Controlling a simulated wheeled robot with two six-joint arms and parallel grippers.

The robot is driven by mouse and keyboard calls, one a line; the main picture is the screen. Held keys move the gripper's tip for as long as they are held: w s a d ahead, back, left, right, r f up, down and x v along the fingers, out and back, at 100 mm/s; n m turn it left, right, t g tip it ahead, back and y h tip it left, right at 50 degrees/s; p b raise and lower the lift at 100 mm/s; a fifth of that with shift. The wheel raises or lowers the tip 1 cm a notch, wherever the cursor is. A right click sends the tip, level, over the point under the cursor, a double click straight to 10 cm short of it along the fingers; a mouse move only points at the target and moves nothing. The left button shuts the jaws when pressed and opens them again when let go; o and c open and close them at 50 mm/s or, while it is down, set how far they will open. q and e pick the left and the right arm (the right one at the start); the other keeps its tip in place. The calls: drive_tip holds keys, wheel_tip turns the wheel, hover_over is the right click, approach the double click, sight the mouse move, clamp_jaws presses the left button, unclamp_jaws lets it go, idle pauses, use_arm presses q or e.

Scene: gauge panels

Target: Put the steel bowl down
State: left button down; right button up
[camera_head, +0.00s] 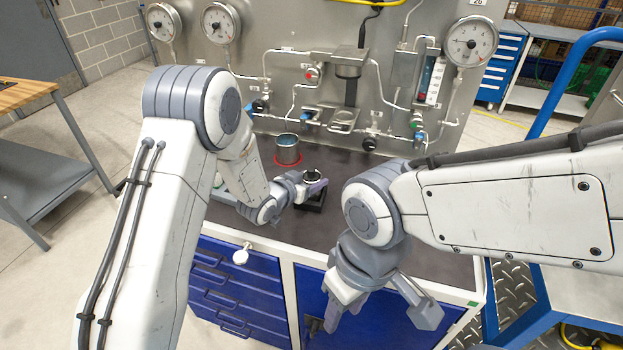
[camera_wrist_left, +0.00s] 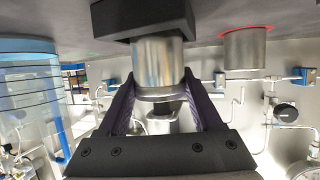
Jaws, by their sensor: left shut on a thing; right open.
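My left gripper (camera_head: 316,188) is shut on the steel bowl (camera_head: 312,177), over the worktop. In the left wrist view, the fingers (camera_wrist_left: 158,105) stand on either side of the shiny round bowl (camera_wrist_left: 160,62). A black square block (camera_head: 312,200) is directly under the bowl, and it also shows in the wrist view (camera_wrist_left: 143,22). The bowl's base meets the block in that view; I cannot tell whether its weight rests there. My right gripper (camera_head: 380,305) is open and empty in front of the cabinet.
A steel cup (camera_head: 288,150) stands on a red ring behind the held bowl. The gauge panel (camera_head: 385,75) with pipes and valves rises at the back. A clear vessel with blue (camera_wrist_left: 28,100) is close at left in the wrist view. The dark worktop (camera_head: 415,235) is clear at right.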

use_arm(q)
drive_tip(key=shift+f, duration=0.2)
drive_tip(key=shift+c, duration=0.3)
unclamp_jaws()
drive_tip(key=shift+r, duration=0.1)
drive_tip(key=shift+r, duration=0.2)
drive_tip(key=b+v, duration=0.2)
drive_tip(key=v, duration=0.9)
drive_tip(key=s+r+g+y, duration=0.1)
drive_tip(key=s+g, duration=0.3)
drive_tip(key=s, duration=0.6)
drive_tip(key=s+r+g+y, duration=0.1)
drive_tip(key=s+g+y, duration=0.2)
drive_tip(key=s, duration=0.8)
drive_tip(key=s+r+m+g+y, duration=0.1)
drive_tip(key=s+g, duration=0.3)
drive_tip(key=s, duration=0.6)
drive_tip(key=shift+s+d+r+g+y, duration=0.15)
drive_tip(key=shift+d+r+g+y, duration=0.2)
drive_tip(key=shift+y, duration=0.25)
